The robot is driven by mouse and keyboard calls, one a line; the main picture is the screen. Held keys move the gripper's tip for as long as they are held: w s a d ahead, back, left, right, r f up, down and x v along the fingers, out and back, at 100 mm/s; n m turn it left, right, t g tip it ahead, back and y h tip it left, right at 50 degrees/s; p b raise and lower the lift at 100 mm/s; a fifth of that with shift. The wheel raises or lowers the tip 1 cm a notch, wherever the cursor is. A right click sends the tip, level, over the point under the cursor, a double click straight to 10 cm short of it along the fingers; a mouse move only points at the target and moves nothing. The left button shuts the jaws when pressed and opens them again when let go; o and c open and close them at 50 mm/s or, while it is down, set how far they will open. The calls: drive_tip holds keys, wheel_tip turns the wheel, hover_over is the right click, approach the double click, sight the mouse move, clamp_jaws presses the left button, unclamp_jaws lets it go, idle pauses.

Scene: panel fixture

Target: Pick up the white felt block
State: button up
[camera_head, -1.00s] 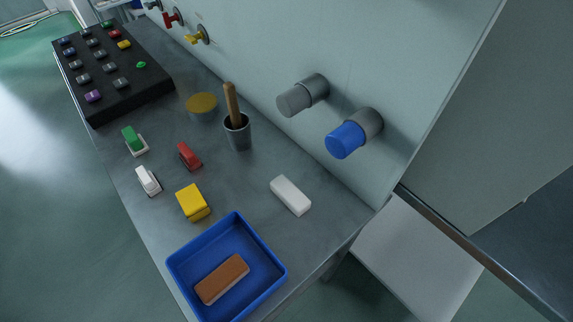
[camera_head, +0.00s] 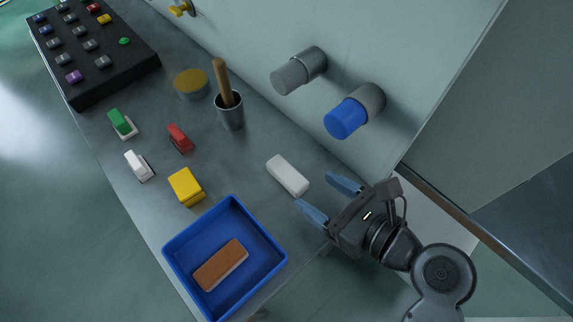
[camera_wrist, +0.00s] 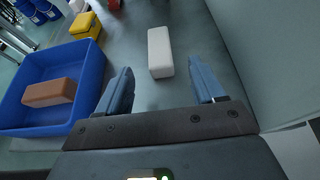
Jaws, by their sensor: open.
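The white felt block (camera_head: 288,175) lies flat on the grey bench top, near the wall panel. It also shows in the wrist view (camera_wrist: 160,52), ahead of the fingers and roughly between their lines. My gripper (camera_head: 329,197) is open and empty, with its two blue fingers apart, just to the right of the block in the head view. In the wrist view my gripper (camera_wrist: 161,92) has its fingertips short of the block's near end or about level with it. Nothing hides the block.
A blue tray (camera_head: 172,262) holding a brown block (camera_head: 221,265) stands left of my gripper. A yellow block (camera_head: 186,187), a red block (camera_head: 180,138) and a cup with a wooden handle (camera_head: 230,112) stand farther off. Grey and blue knobs (camera_head: 346,118) jut from the panel.

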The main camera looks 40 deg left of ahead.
sight(295, 180)
drive_tip(key=x, duration=0.7)
drive_tip(key=shift+f, duration=0.2)
drive_tip(key=shift+s, duration=0.1)
drive_tip(key=shift+d, duration=0.1)
drive_tip(key=c, duration=1.1)
